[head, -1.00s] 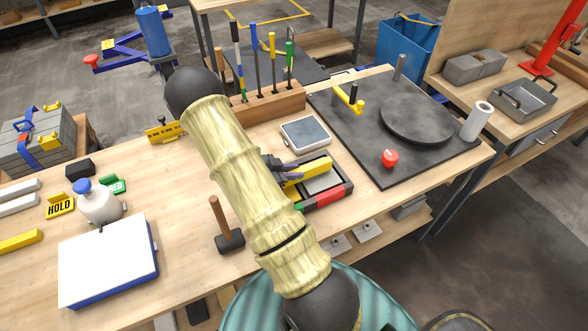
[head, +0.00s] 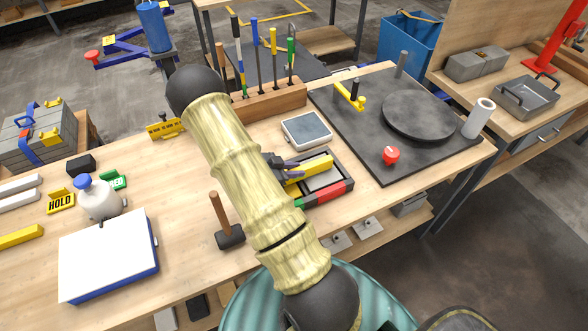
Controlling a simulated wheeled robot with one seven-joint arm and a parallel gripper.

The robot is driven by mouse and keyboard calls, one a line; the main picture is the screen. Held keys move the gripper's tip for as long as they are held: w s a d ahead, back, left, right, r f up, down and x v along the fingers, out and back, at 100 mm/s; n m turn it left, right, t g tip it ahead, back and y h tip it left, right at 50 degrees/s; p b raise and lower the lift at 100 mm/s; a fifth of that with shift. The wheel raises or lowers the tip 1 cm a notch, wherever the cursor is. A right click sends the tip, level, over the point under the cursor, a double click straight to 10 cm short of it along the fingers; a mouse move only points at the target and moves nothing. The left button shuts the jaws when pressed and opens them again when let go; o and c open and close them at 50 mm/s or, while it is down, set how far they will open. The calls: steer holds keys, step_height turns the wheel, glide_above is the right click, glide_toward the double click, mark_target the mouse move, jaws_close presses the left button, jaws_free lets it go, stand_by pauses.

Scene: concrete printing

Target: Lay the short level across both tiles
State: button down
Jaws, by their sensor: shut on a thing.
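The short level is a yellow bar (head: 312,169) over a dark-framed tray (head: 347,175) with red and green parts on its near side. My gripper (head: 288,168) is shut on the level from its left; my arm hides part of the gripper. A pale grey tile (head: 323,180) shows in the tray just in front of the level. A second tile cannot be made out; my arm and the level hide part of the tray. Whether the level touches the tile or hovers above it, I cannot tell.
A grey-topped scale (head: 306,128) and a wooden tool rack (head: 268,101) stand behind the tray. A dark board with a round plate (head: 418,115) and red knob (head: 391,155) is to the right. A mallet (head: 229,235) stands in front left.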

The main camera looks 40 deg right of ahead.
steer(key=shift+f, duration=0.25)
steer(key=c, duration=1.2)
jaws_free()
steer(key=shift+o, duration=0.2)
steer(key=b+v, duration=0.2)
steer(key=v, duration=1.5)
steer(key=shift+w+a, duration=0.15)
steer(key=shift+a, duration=0.1)
step_height(320, 180, up, 22)
steer(key=p, duration=2.1)
steer(key=shift+p, duration=0.35)
